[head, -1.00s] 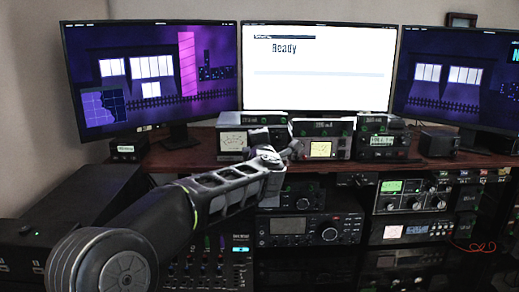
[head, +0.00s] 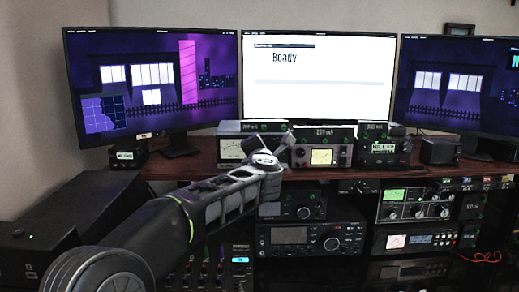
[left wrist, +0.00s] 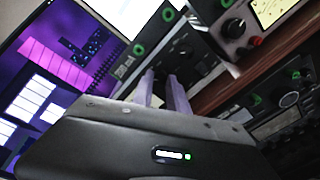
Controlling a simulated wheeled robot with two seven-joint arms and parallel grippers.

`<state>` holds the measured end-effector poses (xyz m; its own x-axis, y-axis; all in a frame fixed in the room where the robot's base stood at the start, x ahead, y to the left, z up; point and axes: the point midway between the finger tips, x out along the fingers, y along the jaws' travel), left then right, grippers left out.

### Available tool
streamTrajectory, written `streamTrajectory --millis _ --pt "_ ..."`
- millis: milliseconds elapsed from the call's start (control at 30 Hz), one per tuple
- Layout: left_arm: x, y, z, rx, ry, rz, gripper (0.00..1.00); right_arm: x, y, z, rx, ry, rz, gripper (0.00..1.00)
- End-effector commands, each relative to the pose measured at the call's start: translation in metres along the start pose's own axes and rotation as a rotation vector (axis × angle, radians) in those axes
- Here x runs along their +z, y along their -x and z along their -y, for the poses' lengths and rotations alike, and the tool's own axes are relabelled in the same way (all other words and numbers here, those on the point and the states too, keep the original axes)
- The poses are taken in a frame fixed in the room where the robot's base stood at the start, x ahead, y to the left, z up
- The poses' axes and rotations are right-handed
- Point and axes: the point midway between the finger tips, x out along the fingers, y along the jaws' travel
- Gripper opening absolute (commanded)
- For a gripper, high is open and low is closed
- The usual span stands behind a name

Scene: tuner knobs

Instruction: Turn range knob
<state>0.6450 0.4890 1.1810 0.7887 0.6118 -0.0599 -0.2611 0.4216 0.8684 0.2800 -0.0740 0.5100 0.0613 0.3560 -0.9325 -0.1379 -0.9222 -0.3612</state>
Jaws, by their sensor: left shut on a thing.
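My left gripper (head: 270,150) reaches the row of tuner boxes under the middle monitor. It is at the right side of the left box with a white meter (head: 231,149), partly covering that box. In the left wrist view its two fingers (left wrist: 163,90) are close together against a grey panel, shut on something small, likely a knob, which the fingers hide. The middle box has a yellow meter (head: 322,157). A black knob (left wrist: 235,27) and a red button beside it show on that box in the left wrist view, clear of the fingers. My right gripper is out of view.
A third box with a lit display (head: 382,152) stands to the right on the wooden shelf (head: 185,168). Three monitors stand behind, the middle one (head: 318,85) reading "Ready". Radio units (head: 310,238) fill the rack below. A dark case (head: 75,225) is at left.

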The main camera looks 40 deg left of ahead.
Motion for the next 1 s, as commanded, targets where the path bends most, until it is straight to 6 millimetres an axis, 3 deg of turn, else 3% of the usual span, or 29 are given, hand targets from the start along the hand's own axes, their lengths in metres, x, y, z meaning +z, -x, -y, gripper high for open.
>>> streamTrajectory --millis 33,67,300,667,1000 --pt "-0.001 0.0 0.001 -0.002 0.0 -0.002 0.0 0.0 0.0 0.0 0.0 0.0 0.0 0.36" --pt "-0.001 0.0 0.001 -0.002 0.0 -0.002 0.2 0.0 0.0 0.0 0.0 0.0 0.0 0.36" --pt "-0.001 0.0 0.001 -0.001 0.0 -0.001 0.4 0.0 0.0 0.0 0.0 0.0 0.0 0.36" --pt "0.0 0.003 0.001 -0.001 -0.001 0.0 0.41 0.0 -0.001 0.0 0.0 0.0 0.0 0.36" --pt "0.0 0.051 0.001 0.0 0.0 0.002 0.41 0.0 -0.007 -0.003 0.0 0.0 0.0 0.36"
